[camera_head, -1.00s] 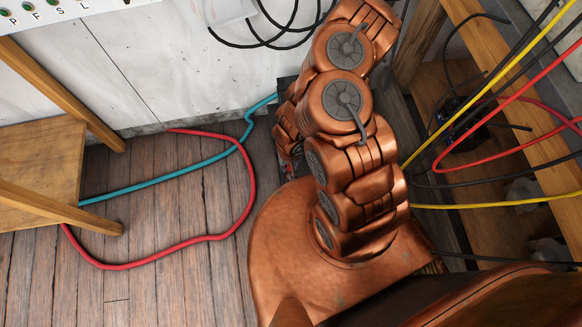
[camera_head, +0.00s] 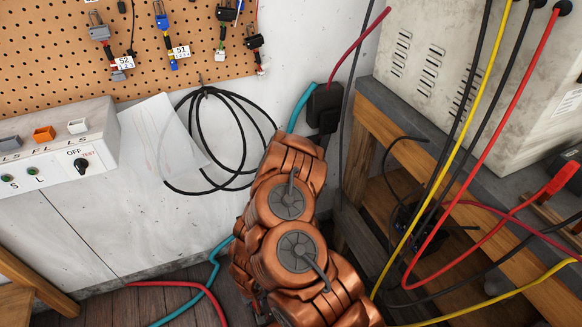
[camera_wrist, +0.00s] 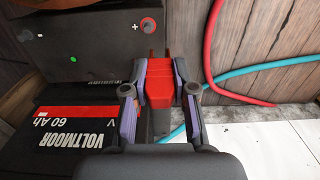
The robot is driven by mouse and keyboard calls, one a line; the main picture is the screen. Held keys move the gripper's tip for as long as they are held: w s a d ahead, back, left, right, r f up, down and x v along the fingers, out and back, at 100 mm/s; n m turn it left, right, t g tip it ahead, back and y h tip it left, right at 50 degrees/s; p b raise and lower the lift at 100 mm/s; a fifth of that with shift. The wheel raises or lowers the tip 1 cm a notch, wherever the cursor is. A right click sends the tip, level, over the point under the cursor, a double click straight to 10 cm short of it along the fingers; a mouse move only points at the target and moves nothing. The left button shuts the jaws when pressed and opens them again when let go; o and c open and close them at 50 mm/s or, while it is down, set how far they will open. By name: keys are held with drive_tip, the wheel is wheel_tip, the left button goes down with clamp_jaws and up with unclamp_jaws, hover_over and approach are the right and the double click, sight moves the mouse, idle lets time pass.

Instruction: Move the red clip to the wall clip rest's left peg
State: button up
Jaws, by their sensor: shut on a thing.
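In the wrist view, my gripper (camera_wrist: 159,92) is shut on a red clip (camera_wrist: 158,86). The clip's two copper-coloured jaws point away from me, towards a dark battery or box. In the head view, my gripper and the held clip are hidden behind my copper arm. Another red clip-like handle (camera_head: 563,178) on a red cable lies on the bench at the right edge of the head view. I cannot make out the wall clip rest or its left peg in either view.
A black VOLTMOOR battery (camera_wrist: 75,130) is at left in the wrist view, below a dark box (camera_wrist: 85,45) with a red terminal. The head view shows a pegboard (camera_head: 60,60), a control panel (camera_head: 60,145), a looped black cable (camera_head: 195,135) and a bench (camera_head: 380,115) with hanging cables.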

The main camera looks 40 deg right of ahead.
drive_tip(key=w+a+r+n+p, duration=0.1)
drive_tip(key=w+a+r+p, duration=0.2)
drive_tip(key=r, duration=0.8)
drive_tip(key=w+a+r+n+p, duration=0.1)
drive_tip(key=w+a+r, duration=0.25)
drive_tip(key=r, duration=0.75)
drive_tip(key=s+d+r+m+p, duration=0.15)
drive_tip(key=s+d+r, duration=0.25)
drive_tip(key=r, duration=0.6)
drive_tip(key=s+d+r+m+p, duration=0.15)
drive_tip(key=s+d+r, duration=0.25)
drive_tip(key=r, duration=0.6)
drive_tip(key=w+d+f+n+p, duration=0.1)
drive_tip(key=w+d+n+p, duration=0.3)
drive_tip(key=w+d, duration=0.85)
drive_tip(key=w+d+n+p, duration=0.35)
drive_tip(key=w+d, duration=0.55)
drive_tip(key=d, duration=0.6)
drive_tip(key=shift+m, duration=0.25)
drive_tip(key=shift+d+f+b, duration=0.1)
drive_tip(key=shift+f+b, duration=0.55)
drive_tip(key=shift+f, duration=1.7)
drive_tip(key=shift+f, duration=0.1)
drive_tip(key=shift+f+b, duration=0.35)
drive_tip(key=shift+f, duration=0.8)
